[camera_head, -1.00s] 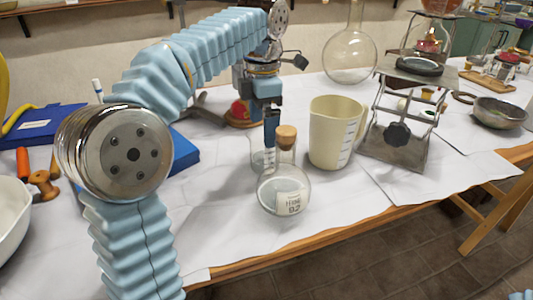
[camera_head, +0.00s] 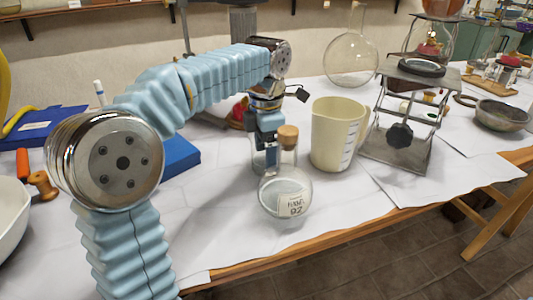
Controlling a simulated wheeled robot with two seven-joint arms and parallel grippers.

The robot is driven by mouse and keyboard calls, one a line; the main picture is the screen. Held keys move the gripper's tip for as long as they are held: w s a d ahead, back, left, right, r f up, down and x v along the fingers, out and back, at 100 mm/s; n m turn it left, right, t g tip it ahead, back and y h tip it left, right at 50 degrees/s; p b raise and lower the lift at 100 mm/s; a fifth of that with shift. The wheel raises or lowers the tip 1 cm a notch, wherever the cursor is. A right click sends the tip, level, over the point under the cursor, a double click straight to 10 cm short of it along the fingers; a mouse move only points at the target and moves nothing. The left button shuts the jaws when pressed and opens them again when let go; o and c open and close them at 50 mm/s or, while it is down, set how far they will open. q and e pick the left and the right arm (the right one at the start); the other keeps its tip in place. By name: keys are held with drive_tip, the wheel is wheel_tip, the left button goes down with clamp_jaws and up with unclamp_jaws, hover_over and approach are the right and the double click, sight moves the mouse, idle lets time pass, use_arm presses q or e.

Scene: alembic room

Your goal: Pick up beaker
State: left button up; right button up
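A clear glass beaker (camera_head: 257,160) stands on the white-covered table, mostly hidden behind my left gripper and a corked round flask (camera_head: 285,195) with a label. My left gripper (camera_head: 264,160) points down at the beaker, behind the flask's neck. Its fingertips overlap the beaker in the picture. I cannot tell whether they touch it or how far apart they are. A cream measuring jug (camera_head: 335,130) with a handle and graduation marks stands just to the right. My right gripper is not in view.
A metal lab jack (camera_head: 407,135) stands right of the jug, and a large round flask (camera_head: 350,58) behind it. A metal bowl (camera_head: 502,114) is farther right. A blue book (camera_head: 180,156) and a white bowl (camera_head: 12,220) lie left. The front middle table is clear.

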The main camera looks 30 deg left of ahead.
use_arm(q)
drive_tip(key=c, duration=0.5)
drive_tip(key=shift+r, duration=0.2)
drive_tip(key=shift+c, duration=0.2)
wheel_tip(320, 180, up, 10)
drive_tip(key=p, duration=0.2)
drive_tip(key=shift+f, duration=0.2)
